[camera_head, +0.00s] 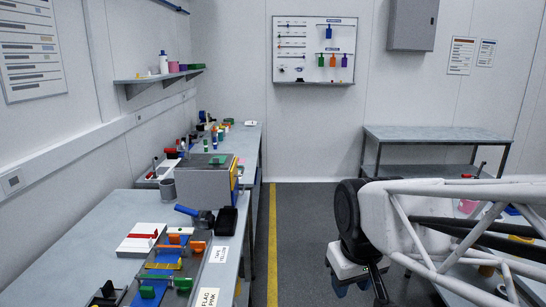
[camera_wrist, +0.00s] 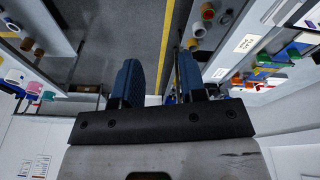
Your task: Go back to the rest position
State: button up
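My gripper (camera_head: 357,288) hangs at the end of my arm in the lower right of the head view, over the aisle between the left bench and the right-hand table. In the wrist view its two blue fingers (camera_wrist: 158,82) stand clearly apart. Floor and part of the yellow line show between them, with no object held. The gripper is clear of both work surfaces in the head view. My white arm frame covers much of the right-hand table.
A back table (camera_head: 435,134) has a bare top. The aisle floor (camera_head: 306,215) is clear.

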jog(key=s+d+f+m, duration=0.1)
jog(key=s+d+m, duration=0.2)
jog(key=s, duration=0.4)
jog(key=shift+s+d+f, duration=0.15)
jog(key=shift+s+d, duration=0.25)
jog(key=shift+d, duration=0.3)
dwell(0.4)
